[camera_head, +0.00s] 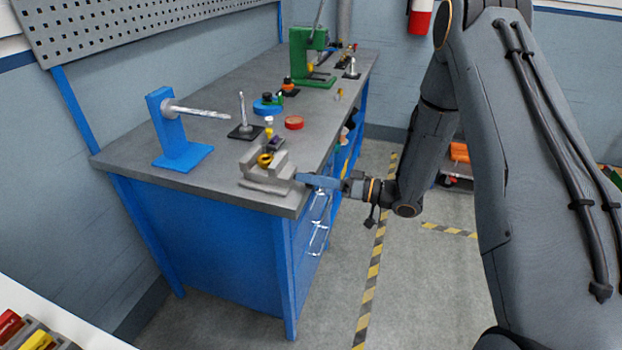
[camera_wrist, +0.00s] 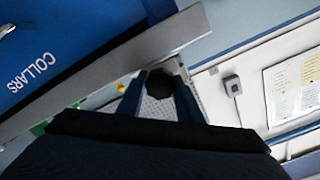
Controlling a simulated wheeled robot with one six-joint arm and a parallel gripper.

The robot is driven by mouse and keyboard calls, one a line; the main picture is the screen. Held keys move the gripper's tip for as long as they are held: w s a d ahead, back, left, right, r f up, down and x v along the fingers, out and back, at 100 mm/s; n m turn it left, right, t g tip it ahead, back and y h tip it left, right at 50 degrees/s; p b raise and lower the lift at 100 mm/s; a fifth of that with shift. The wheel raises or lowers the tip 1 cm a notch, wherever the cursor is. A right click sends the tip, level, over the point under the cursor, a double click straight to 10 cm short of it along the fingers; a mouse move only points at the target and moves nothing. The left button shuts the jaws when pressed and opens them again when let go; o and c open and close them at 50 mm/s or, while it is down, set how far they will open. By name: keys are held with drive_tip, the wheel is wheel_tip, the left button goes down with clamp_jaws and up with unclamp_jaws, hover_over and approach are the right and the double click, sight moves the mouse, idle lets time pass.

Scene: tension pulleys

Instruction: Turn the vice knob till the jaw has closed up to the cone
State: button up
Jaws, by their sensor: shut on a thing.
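The grey vice (camera_head: 262,184) sits at the near right corner of the grey workbench. A yellow ring-like piece (camera_head: 265,160) shows in the vice's gap; I cannot tell whether it is part of the cone, or how far the jaw is from it. My gripper (camera_head: 299,177) reaches in from the right, at the vice's right end. In the wrist view the dark round knob (camera_wrist: 160,83) lies between the two blue fingers of my gripper (camera_wrist: 160,78), which are shut on it. The fingers hide the knob in the head view.
A blue stand with a rod (camera_head: 172,130), a spindle on a black base (camera_head: 244,130), a red disc (camera_head: 294,122) and a green press (camera_head: 312,58) stand on the workbench (camera_head: 215,165). Drawer handles (camera_head: 318,235) stick out below my gripper.

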drive_tip(key=shift+m, duration=0.4)
drive_tip(key=o, duration=1)
